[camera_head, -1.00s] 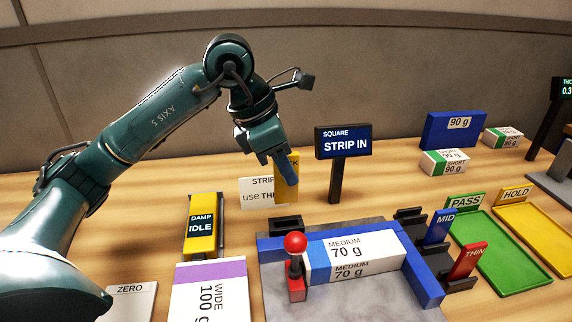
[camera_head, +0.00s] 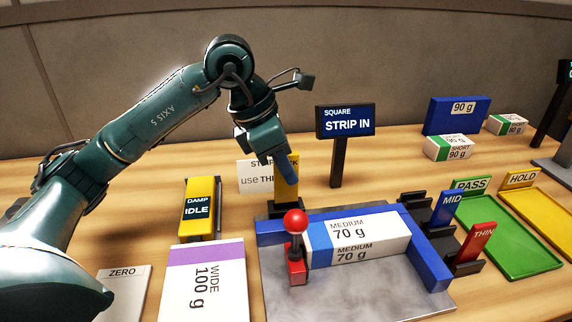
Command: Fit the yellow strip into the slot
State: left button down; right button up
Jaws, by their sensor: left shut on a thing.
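My left gripper (camera_head: 285,172) is shut on the upright yellow strip (camera_head: 289,190) and partly covers it. The strip's lower end meets the top of the small black slot block (camera_head: 287,208) at the back left of the blue squaring frame. I cannot tell how deep the strip sits in the slot. Other slots, in black blocks at the right, hold a blue MID strip (camera_head: 447,207) and a red THIN strip (camera_head: 475,243). A display (camera_head: 346,120) reads "SQUARE STRIP IN". My right gripper is not in view.
A white MEDIUM 70 g ream (camera_head: 365,240) lies in the blue frame (camera_head: 433,268), beside a red-knobbed lever (camera_head: 296,222). A card (camera_head: 256,177) stands behind the strip. A yellow DAMP IDLE unit (camera_head: 199,207) and a WIDE 100 g ream (camera_head: 208,285) are at left.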

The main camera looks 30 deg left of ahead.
aim_at(292, 200)
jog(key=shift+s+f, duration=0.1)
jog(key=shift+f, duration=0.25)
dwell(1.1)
pick_arm(q)
jog(key=shift+f+b, duration=0.5)
jog(key=shift+b, duration=0.15)
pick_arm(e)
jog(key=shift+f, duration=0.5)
pick_arm(q)
jog(key=shift+f+b, duration=1.75)
jog(key=shift+f, duration=0.35)
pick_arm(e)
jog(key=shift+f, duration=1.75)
pick_arm(q)
jog(key=c, duration=1.4)
grip_release()
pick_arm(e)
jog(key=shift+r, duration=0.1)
pick_arm(q)
jog(key=shift+r, duration=0.1)
jog(key=p+v, duration=0.1)
jog(key=v, duration=1.2)
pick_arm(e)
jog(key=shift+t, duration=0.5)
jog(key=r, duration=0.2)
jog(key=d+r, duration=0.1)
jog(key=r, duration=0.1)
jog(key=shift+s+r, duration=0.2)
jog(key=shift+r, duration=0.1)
